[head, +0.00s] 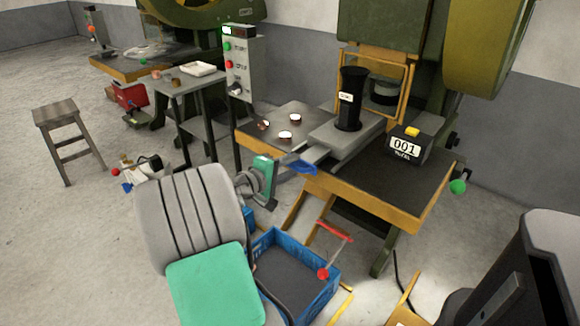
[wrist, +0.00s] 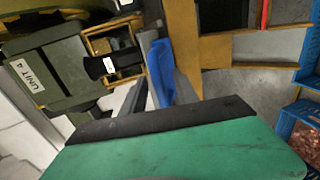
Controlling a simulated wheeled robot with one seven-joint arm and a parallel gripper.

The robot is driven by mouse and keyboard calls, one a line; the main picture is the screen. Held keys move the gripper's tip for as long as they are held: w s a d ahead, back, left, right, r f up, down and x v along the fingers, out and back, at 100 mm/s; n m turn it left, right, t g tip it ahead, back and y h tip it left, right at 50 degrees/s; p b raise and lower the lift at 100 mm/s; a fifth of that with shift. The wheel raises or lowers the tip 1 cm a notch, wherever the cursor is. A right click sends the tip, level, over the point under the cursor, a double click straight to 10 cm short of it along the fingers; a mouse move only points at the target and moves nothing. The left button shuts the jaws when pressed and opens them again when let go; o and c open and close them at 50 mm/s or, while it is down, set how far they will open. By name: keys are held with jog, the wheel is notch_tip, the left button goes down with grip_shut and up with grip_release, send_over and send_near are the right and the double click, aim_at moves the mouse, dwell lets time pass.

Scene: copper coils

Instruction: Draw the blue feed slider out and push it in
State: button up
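The blue feed slider handle (head: 302,167) sticks out at the front left of the press table, at the end of a grey slider plate (head: 313,152). It also shows upright in the wrist view (wrist: 162,72), beyond the dark front edge of my green-cased hand. My gripper (head: 272,182) is just left of the blue handle and slightly below it in the head view. A narrow gap seems to separate them; contact cannot be made out. The fingers are too small and partly hidden, so their opening is unclear. A black feed tube (head: 351,100) stands on the grey block behind the handle.
The press table (head: 410,185) bears several copper discs and a black counter box (head: 409,146) marked 001. A blue crate (head: 290,280) stands on the floor below.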

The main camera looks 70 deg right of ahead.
jog(key=p+v, duration=0.1)
jog(key=v, duration=0.6)
jog(key=shift+a, duration=0.35)
jog(key=shift+w, duration=0.15)
jog(key=shift+c, duration=0.4)
